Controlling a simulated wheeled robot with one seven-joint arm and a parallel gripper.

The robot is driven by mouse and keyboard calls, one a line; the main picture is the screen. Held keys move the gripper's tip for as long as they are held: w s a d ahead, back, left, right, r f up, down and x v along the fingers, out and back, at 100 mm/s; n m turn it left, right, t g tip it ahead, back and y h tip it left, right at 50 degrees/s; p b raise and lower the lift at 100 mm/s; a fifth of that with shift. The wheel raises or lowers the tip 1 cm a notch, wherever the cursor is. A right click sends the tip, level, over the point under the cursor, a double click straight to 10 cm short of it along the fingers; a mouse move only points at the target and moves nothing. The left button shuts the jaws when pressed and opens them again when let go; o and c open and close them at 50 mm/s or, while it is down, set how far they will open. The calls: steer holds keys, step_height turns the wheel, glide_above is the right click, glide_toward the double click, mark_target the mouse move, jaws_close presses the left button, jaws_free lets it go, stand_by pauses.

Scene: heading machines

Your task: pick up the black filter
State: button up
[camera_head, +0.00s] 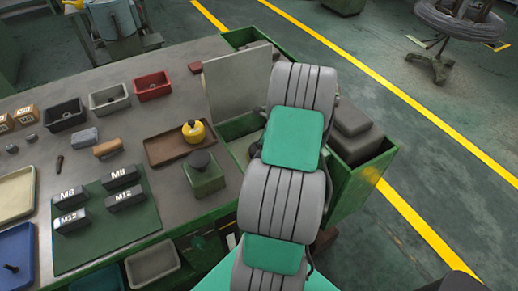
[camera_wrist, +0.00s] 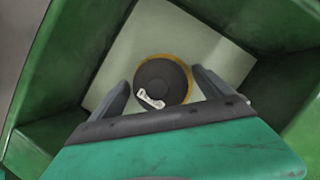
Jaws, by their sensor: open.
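The black filter (camera_wrist: 165,80) shows in the wrist view as a round dark disc with a yellowish-brown rim and a small pale piece on its top. It sits on a pale square surface (camera_wrist: 215,47) inside a green-walled bin (camera_wrist: 35,85). My gripper (camera_wrist: 163,90) is open, with one finger on the left and one on the right of the filter. I cannot tell whether the fingers touch it. In the head view my arm hides most of the bin (camera_head: 240,127), and the filter cannot be made out clearly.
Green bin walls stand close around my gripper. Left of the bin in the head view are a green box with a dark knob (camera_head: 203,175), a brown tray (camera_head: 162,153) holding a yellow item, and an upright grey panel (camera_head: 237,83). Grey blocks (camera_head: 355,135) lie at the right.

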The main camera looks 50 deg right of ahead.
steer(key=shift+f, duration=0.2)
steer(key=c, duration=1.5)
